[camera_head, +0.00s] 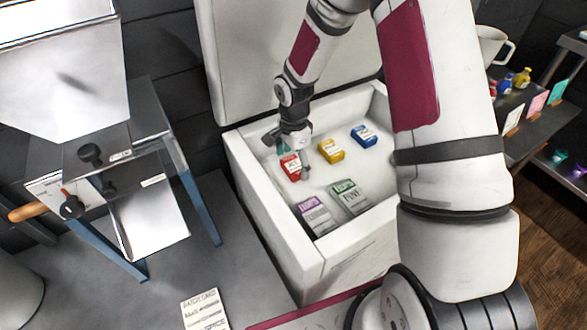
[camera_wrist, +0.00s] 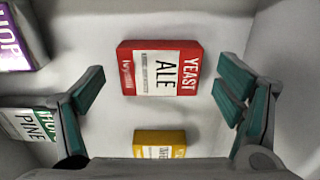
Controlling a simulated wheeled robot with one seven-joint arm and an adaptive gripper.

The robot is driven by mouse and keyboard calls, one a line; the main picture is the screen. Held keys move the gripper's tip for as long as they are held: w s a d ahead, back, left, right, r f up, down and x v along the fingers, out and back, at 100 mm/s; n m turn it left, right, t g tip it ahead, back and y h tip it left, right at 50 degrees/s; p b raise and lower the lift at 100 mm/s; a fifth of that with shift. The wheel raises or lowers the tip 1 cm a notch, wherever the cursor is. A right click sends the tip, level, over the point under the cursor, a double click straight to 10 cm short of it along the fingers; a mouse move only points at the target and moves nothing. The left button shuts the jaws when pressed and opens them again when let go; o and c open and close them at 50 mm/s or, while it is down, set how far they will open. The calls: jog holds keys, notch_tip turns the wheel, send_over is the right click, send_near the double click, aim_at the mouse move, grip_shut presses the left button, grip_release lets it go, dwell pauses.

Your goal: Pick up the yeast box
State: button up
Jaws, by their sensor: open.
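The yeast box (camera_head: 291,168) is red with a white label and lies inside an open white chest. In the wrist view my gripper (camera_wrist: 160,88) is open and holds nothing. I cannot tell how high the fingertips are above the chest floor.
A yellow box (camera_head: 330,151) and a blue box (camera_head: 364,136) lie to the right in the chest. A purple hop box (camera_head: 315,215) and a green hop box (camera_head: 349,197) lie nearer the front. The chest walls (camera_head: 265,205) surround them; the raised lid (camera_head: 245,60) stands behind.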

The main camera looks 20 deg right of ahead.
jog(key=shift+f, duration=0.35)
jog(key=shift+c, duration=0.2)
jog(key=c, duration=1.1)
